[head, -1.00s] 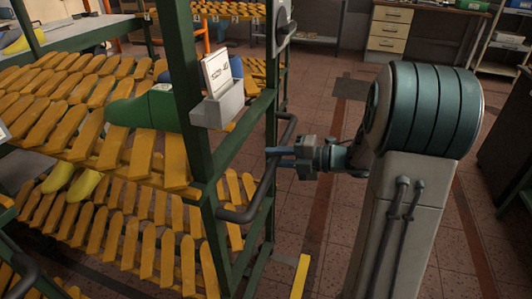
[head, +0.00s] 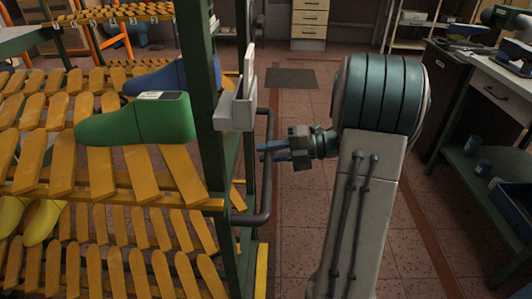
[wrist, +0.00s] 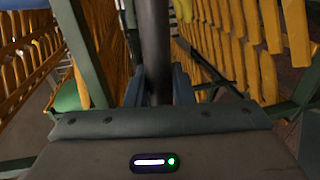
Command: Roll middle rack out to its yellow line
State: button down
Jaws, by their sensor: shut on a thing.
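The rack (head: 228,160) has a green frame and sloping shelves of orange-yellow slats, and fills the left of the head view. A dark bent handle (head: 266,185) stands out from its end post. My gripper (head: 272,152) is shut on the upright part of this handle. In the wrist view the dark bar (wrist: 153,45) runs between the two blue fingers (wrist: 158,88). A yellow strip (head: 262,270) on the floor shows close beside the rack's end post. The rack's foot is out of view.
A green shoe last (head: 135,121) and yellow lasts (head: 42,222) lie on the rack. A grey card holder (head: 235,110) is fixed to its post. Tiled floor is open behind my arm. A workbench (head: 490,165) stands at the right, drawers (head: 309,24) at the back.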

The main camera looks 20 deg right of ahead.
jog(key=shift+d+f, duration=0.1)
jog(key=shift+d, duration=0.05)
jog(key=c, duration=1.5)
grip_release()
jog(key=shift+c, duration=0.2)
jog(key=shift+o, duration=1.3)
jog(key=shift+s+d, duration=0.1)
jog(key=shift+d, duration=0.1)
jog(key=shift+a, duration=0.15)
jog(key=p+v, duration=0.1)
jog(key=v, duration=1.3)
